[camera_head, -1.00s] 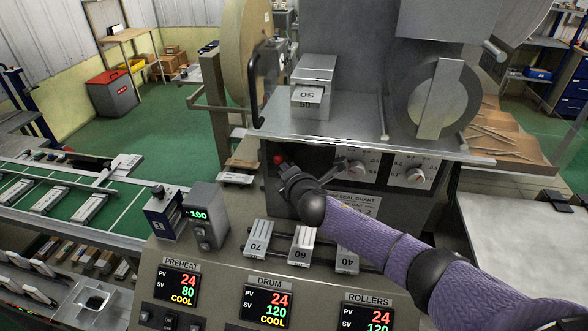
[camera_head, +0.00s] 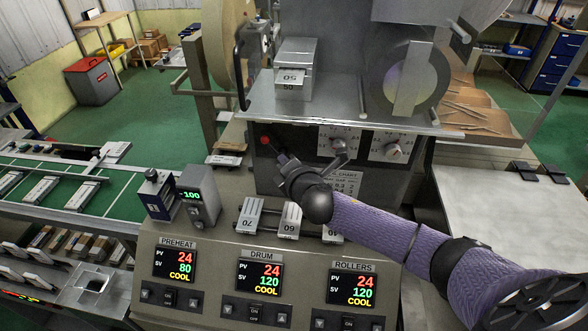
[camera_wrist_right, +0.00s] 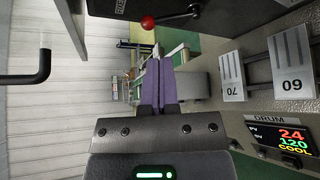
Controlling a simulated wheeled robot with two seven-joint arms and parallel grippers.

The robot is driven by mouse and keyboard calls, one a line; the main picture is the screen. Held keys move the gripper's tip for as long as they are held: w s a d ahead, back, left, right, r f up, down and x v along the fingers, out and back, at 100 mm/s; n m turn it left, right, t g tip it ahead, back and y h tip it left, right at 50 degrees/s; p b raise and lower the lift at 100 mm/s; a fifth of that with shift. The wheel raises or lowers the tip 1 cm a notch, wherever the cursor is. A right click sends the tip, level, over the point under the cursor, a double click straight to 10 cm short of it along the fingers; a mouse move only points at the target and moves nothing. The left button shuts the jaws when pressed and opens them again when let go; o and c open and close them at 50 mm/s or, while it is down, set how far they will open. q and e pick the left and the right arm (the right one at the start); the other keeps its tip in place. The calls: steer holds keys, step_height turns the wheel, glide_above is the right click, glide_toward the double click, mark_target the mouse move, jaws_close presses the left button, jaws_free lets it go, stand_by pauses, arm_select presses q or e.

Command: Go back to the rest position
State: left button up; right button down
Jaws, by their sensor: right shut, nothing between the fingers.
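My right arm comes in from the lower right in the head view. Its gripper (camera_head: 281,158) is in front of the machine's dark lower panel, just below and right of a red ball knob (camera_head: 265,140), apart from it. In the right wrist view the purple fingers (camera_wrist_right: 158,84) are together with nothing between them. My left gripper is in neither view.
A steel shelf (camera_head: 340,116) overhangs the gripper.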

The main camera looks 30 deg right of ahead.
steer(key=s+a+f+m+g+y, duration=0.1)
steer(key=s+a+f+m+g, duration=0.25)
steer(key=s+m, duration=0.5)
steer(key=s+a+f+m+g, duration=0.25)
steer(key=s+m+g, duration=0.2)
steer(key=s, duration=0.75)
steer(key=s+a+f+m+g+y, duration=0.1)
steer(key=s+a+f+m+g, duration=0.15)
steer(key=s+m, duration=0.6)
step_height(320, 180, down, 31)
steer(key=s+n+g+b, duration=0.2)
steer(key=s+b, duration=0.1)
steer(key=b, duration=1.2)
steer(key=s+f+b, duration=0.4)
steer(key=f+b, duration=0.1)
steer(key=f, duration=0.4)
steer(key=s+d+f+g+b, duration=0.1)
steer(key=s+f+b, duration=0.4)
steer(key=f, duration=0.4)
steer(key=s+d+f+b, duration=0.1)
steer(key=s+f+b, duration=0.4)
steer(key=f, duration=0.5)
steer(key=shift+d+b, duration=0.25)
steer(key=shift+b, duration=0.15)
steer(key=shift+s+n+g, duration=0.1)
steer(key=shift+n+g, duration=0.15)
